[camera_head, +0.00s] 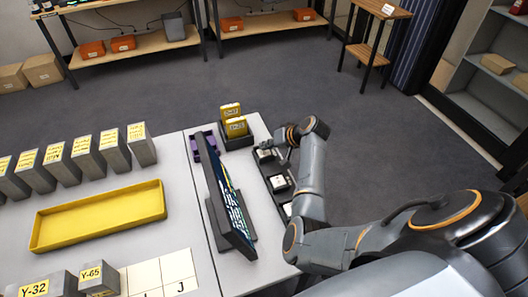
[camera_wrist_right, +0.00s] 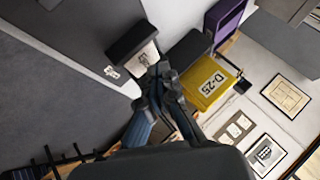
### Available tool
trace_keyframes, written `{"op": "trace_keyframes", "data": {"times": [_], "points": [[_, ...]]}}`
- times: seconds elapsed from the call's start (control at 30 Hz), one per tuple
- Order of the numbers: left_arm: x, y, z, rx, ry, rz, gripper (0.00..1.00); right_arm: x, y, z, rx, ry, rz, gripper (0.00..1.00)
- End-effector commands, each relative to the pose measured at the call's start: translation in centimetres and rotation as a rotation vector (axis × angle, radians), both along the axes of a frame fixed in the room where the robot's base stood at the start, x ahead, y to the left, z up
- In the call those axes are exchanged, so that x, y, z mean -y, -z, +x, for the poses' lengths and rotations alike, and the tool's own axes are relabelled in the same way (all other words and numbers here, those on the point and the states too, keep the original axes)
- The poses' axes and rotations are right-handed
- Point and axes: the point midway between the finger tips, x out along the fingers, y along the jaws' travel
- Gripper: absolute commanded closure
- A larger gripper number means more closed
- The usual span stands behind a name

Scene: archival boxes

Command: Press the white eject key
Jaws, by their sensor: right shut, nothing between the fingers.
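A dark key panel (camera_head: 270,171) runs along the right edge of the desk, with several white keys on it. One white key (camera_head: 279,182) is in its middle and another (camera_head: 264,154) is at its far end. Their markings are too small to read in the head view. My right gripper (camera_head: 272,150) is shut and empty at the far end of the panel. In the right wrist view its fingertips (camera_wrist_right: 163,70) are close beside a white key (camera_wrist_right: 146,55) with dark marks on a dark block. I cannot tell whether they touch. My left gripper is not in view.
A dark monitor (camera_head: 230,205) stands left of the panel. Yellow boxes (camera_head: 236,127) sit in a dark holder beyond it; one reads D-25 (camera_wrist_right: 211,86) in the wrist view. A yellow tray (camera_head: 100,215) and several grey boxes (camera_head: 86,156) occupy the left desk. Open floor lies right.

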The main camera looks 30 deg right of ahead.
Motion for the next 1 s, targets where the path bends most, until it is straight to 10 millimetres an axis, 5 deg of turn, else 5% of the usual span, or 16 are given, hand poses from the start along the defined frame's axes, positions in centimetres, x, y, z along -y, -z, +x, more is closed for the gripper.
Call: {"op": "trace_keyframes", "data": {"times": [1.0], "points": [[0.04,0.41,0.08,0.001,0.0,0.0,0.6,-0.01,1.1,-0.05,-0.001,0.0,0.001,1.0]]}}
